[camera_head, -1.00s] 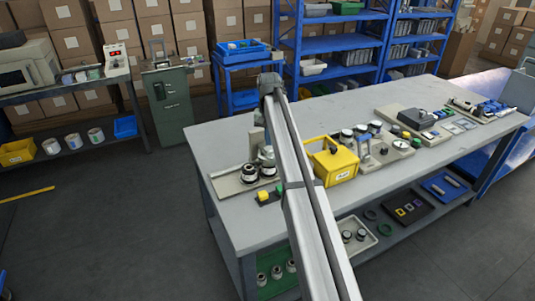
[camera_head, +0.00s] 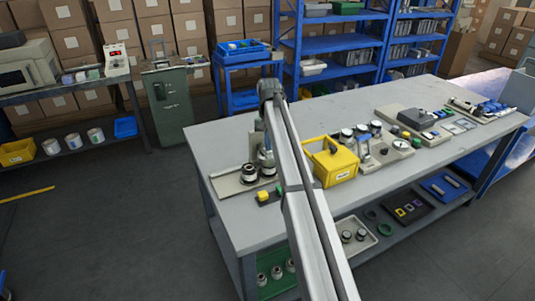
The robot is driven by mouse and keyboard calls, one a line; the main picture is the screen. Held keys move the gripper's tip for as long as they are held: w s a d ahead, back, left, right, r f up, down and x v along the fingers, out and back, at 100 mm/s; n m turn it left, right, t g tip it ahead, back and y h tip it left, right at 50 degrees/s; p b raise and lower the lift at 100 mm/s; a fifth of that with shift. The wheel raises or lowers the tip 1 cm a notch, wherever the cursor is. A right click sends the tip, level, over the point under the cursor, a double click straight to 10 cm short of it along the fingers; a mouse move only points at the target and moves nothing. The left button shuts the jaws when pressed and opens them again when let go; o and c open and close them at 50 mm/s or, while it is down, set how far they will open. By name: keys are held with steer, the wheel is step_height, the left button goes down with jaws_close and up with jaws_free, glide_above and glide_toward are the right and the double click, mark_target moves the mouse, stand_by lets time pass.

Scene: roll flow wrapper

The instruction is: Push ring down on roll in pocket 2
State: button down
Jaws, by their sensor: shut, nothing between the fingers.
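A beige plate (camera_head: 226,187) lies at the near left corner of the grey workbench. A roll with a dark and pale rim (camera_head: 249,174) stands upright on it. A second, similar roll (camera_head: 267,171) stands just to its right, partly covered by my gripper. My gripper (camera_head: 266,160) is small in view, shut, and points down at or just above this second roll. I cannot tell whether it touches. The ring and the pocket numbers are too small to make out. My long pale arm hides what lies directly right of the rolls.
A yellow box (camera_head: 334,163) stands right of my arm. A small block with a yellow button (camera_head: 263,196) lies in front of the plate. Gauges and jars (camera_head: 362,135) crowd the bench further right. The bench's back left (camera_head: 215,145) is clear.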

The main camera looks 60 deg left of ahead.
steer(key=shift+f, duration=1.3)
steer(key=shift+r, duration=4.3)
